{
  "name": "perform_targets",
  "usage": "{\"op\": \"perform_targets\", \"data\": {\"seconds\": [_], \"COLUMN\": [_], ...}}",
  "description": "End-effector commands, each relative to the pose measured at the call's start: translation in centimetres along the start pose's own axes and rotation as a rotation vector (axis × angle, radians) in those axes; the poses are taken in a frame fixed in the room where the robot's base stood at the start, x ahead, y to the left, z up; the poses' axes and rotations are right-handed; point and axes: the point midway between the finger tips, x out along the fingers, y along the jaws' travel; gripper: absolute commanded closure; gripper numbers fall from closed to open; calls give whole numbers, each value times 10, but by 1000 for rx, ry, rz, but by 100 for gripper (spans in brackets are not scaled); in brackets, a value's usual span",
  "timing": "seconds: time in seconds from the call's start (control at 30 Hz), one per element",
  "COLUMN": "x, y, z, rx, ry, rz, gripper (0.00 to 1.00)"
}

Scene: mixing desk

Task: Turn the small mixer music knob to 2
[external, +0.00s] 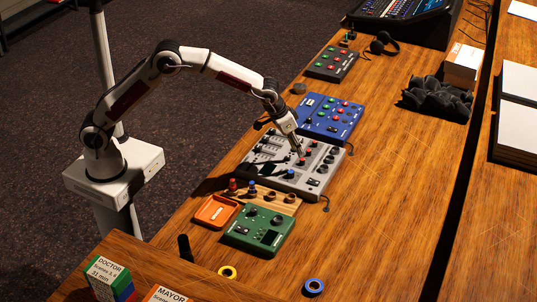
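A grey mixer (270,172) with several knobs lies on the wooden desk, and it seems to be the small mixer. At this size I cannot tell whether the fingers touch the knob or are open or shut. The knob labels and dial marks are too small to read, so I cannot tell which is the music knob or where it points.
A blue box (331,113) with knobs lies just behind the mixer. A green box (262,231), an orange tray (215,212) and a wooden block with plugs (272,199) lie in front. Black foam (437,99) and headphones (383,43) lie farther back.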

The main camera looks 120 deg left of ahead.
Motion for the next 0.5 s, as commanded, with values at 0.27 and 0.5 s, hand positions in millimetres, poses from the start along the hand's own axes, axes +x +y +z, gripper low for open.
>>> {"op": "perform_targets", "data": {"seconds": [0.27,0.5], "x": [32,50], "y": [0,0], "z": [1,0], "rx": [0,0], "ry": [-2,-1], "rz": [-1,-1], "gripper": [69,69]}}
